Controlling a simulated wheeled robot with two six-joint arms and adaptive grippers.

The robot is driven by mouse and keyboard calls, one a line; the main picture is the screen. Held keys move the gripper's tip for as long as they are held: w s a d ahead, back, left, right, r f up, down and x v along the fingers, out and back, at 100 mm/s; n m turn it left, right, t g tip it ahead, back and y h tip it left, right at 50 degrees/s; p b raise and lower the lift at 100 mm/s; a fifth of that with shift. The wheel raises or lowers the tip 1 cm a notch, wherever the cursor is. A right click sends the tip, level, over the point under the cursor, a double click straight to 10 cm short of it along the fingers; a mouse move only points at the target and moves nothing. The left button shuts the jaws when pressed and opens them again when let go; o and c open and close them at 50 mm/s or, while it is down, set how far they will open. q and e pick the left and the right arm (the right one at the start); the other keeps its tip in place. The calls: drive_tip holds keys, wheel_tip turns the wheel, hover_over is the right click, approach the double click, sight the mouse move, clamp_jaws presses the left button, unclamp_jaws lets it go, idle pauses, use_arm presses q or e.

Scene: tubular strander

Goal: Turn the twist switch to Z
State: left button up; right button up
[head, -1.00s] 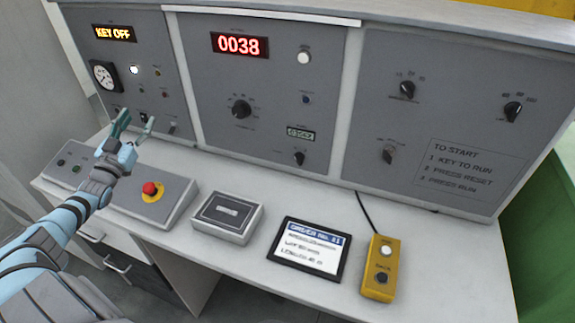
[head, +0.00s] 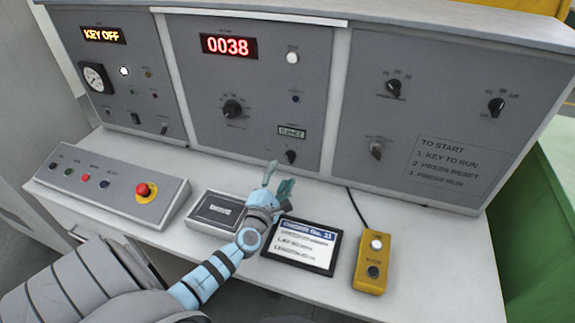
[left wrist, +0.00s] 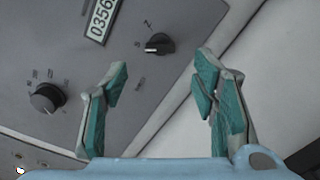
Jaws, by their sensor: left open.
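My left gripper (head: 278,181) is open and empty, just below and in front of the switch in the head view. In the left wrist view my left gripper (left wrist: 160,72) has its fingers spread, with the switch beyond the gap between them, apart from both. My right gripper is not in view.
A larger black dial (head: 233,109) sits left of the switch. On the desk are a grey box (head: 215,212), a tablet (head: 301,246), a yellow pendant (head: 374,262) with a cable, and a console with a red button (head: 143,190).

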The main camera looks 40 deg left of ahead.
sight(290, 157)
use_arm(q)
drive_tip(key=b+x, duration=0.1)
drive_tip(key=x, duration=0.4)
drive_tip(key=shift+w+f, duration=0.15)
drive_tip(key=shift+w, duration=0.05)
drive_tip(key=shift+w+a, duration=0.2)
drive_tip(key=shift+w, duration=0.05)
drive_tip(key=shift+c, duration=0.2)
drive_tip(key=c, duration=1.1)
